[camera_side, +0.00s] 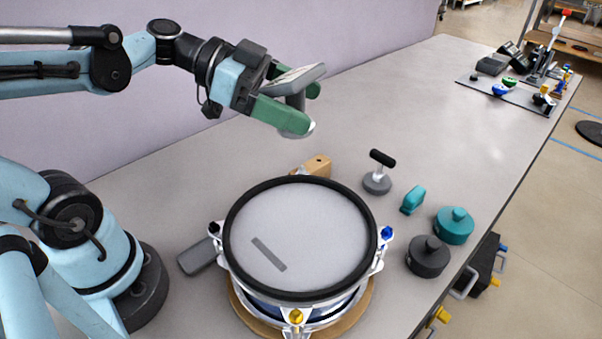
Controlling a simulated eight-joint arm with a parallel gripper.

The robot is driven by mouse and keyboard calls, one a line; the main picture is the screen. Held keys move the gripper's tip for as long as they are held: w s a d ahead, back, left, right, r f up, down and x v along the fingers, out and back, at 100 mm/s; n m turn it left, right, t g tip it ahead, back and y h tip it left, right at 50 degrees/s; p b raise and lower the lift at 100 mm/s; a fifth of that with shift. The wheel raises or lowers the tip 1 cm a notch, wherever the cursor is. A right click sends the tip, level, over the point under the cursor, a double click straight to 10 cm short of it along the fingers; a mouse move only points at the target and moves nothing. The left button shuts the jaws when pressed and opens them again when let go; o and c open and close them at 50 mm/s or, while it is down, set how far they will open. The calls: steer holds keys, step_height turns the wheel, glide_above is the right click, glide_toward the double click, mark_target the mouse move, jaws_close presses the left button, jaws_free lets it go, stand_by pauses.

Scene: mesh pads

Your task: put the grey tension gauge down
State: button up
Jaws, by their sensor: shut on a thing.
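The grey tension gauge (303,75) is held between the green fingers of my gripper (308,109). It is in the air, above and behind the drum, clear of the table. Its flat, pale-faced top shows above the fingers, and part of its lower body is hidden by the near finger. My gripper is shut on it. The drum (297,235) has a grey mesh head and a black hoop and stands on a round wooden base. A dark grey strip (268,254) lies on the head.
A wooden block (317,166), a black-handled grey tool (377,181), a small teal piece (413,199), a teal weight (454,225) and a dark weight (428,256) stand right of and behind the drum. A grey block (197,257) lies left. The table's far middle (400,110) is clear.

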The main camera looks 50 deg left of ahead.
steer(key=w+a+r+n+t+y, duration=0.5)
steer(key=w+a+n+y, duration=0.2)
steer(key=a, duration=0.2)
steer(key=s+f+n+y, duration=0.4)
steer(key=s+f, duration=0.1)
steer(key=f, duration=0.6)
step_height(320, 180, up, 10)
steer(key=r, duration=0.1)
steer(key=s+d+f+m+g+h, duration=0.2)
steer(key=d+f+m+h, duration=0.1)
steer(key=d+m+h, duration=0.25)
steer(key=s+d+f+m+g+h, duration=0.2)
steer(key=d+f+m+h, duration=0.15)
steer(key=d, duration=0.25)
steer(key=s+d+r+m+g+h, duration=0.4)
steer(key=s+d+r+m+g, duration=0.1)
steer(key=s+d+m+g, duration=0.2)
steer(key=d+m+g, duration=0.1)
steer(key=m+g, duration=0.1)
steer(key=shift+d+r+m+h, duration=0.25)
steer(key=shift+r+m+h, duration=0.05)
steer(key=shift+h, duration=0.1)
step_height(320, 180, down, 4)
steer(key=shift+w+r, duration=0.1)
steer(key=shift+r, duration=0.05)
steer(key=shift+c, duration=0.9)
steer(key=shift+f, duration=4.5)
